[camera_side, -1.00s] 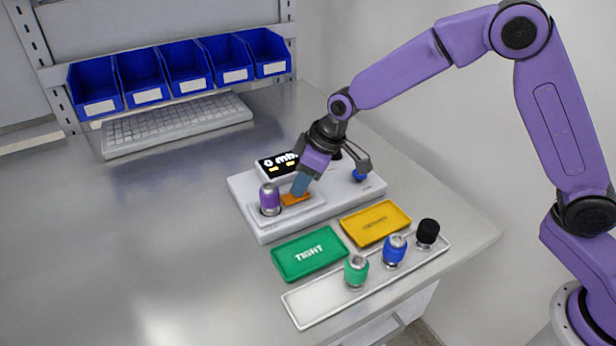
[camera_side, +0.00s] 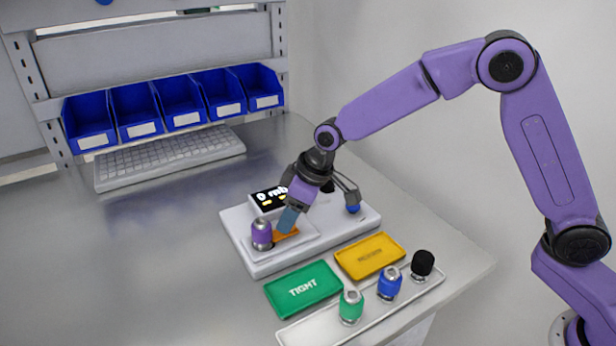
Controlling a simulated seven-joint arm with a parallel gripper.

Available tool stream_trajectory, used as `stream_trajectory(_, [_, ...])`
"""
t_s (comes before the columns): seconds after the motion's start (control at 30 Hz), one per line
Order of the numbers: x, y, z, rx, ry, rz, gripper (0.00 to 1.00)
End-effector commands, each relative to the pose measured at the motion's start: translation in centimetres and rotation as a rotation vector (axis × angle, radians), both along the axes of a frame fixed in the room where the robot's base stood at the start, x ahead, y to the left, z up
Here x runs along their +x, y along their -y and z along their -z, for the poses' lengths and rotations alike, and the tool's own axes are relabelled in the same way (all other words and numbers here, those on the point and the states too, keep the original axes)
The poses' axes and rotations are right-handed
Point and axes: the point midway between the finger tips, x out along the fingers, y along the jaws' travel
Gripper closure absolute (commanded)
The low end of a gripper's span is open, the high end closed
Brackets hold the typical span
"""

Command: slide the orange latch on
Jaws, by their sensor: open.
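The orange latch (camera_side: 285,237) lies flat on the raised pad of the white device (camera_side: 262,266), just right of a purple-banded metal fitting (camera_side: 262,233) standing upright in the device. My gripper (camera_side: 288,222) points down with its tip at the latch and partly covers it. Its jaws are open, though the gap between the fingers is hard to see. I cannot tell whether the tip touches the latch. The device's display (camera_side: 270,197) is lit, with part of its text hidden by my gripper.
A green tray (camera_side: 303,290) and a yellow tray (camera_side: 370,256) lie in front of the device. A white tray (camera_side: 300,333) holds green (camera_side: 351,307), blue (camera_side: 389,283) and black (camera_side: 422,264) fittings. A keyboard (camera_side: 170,158) and blue bins (camera_side: 180,103) are behind. The table's left is clear.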

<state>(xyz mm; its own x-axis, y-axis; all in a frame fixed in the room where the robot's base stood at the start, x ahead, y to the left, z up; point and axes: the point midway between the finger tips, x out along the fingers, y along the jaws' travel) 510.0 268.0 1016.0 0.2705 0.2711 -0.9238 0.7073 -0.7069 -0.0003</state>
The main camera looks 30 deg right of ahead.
Motion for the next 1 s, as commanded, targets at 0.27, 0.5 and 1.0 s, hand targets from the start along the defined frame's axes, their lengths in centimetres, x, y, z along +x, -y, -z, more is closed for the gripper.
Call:
stream_trajectory(0.27, [-1.4, 1.3, -4.9, 0.004, 0.005, 0.0, 0.44])
stream_trajectory(0.5, [-2.8, 2.7, -9.6, 0.003, 0.005, -0.001, 0.44])
stream_trajectory(1.0, [-4.4, 4.3, -14.9, 0.002, 0.003, -0.002, 0.44])
